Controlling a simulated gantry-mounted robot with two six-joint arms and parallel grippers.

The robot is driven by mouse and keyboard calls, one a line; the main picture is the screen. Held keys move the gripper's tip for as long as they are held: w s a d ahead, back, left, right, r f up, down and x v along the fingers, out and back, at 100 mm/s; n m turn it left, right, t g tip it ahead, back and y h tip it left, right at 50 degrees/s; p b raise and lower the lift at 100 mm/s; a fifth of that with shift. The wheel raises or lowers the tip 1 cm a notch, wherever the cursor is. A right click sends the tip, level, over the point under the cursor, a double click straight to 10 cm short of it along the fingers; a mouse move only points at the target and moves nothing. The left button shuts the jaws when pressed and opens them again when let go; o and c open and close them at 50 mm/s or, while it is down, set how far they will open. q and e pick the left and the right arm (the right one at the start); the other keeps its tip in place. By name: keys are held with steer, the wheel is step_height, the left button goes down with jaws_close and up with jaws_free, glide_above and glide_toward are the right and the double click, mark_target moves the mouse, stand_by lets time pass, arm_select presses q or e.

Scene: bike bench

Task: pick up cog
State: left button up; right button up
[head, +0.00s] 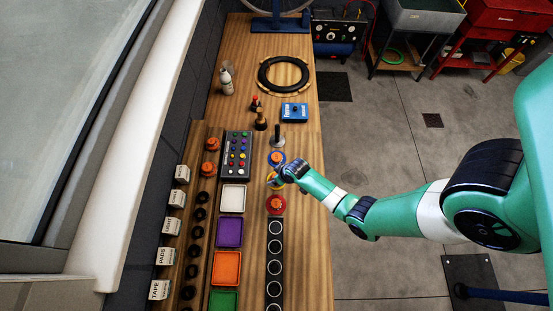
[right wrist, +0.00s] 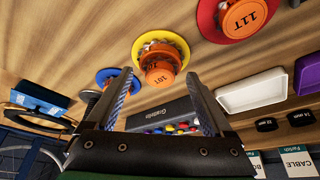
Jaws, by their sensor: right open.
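Three round stands with orange caps are in a line on the bench. The yellow one (right wrist: 178,50), capped 10T (right wrist: 160,73), has small metallic cogs visible under its cap. The red one, capped 11T, is nearer the front in the head view (head: 275,204) and at upper right in the right wrist view (right wrist: 208,20). The blue one (head: 277,158) is farther back. My right gripper (head: 279,177) is open and empty over the yellow stand, partly hiding it in the head view. Its fingers (right wrist: 161,76) frame the 10T cap without visible contact. My left gripper is out of view.
White (head: 233,197), purple (head: 229,233), orange and green trays line the bench left of the stands. A panel with coloured buttons (head: 237,155) is behind them. A blue box (head: 294,112) and a tyre (head: 284,74) lie farther back. A strip of black circles (head: 275,268) is in front.

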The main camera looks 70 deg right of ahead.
steer(key=shift+c, duration=0.3)
jaws_close()
steer(key=shift+r, duration=0.1)
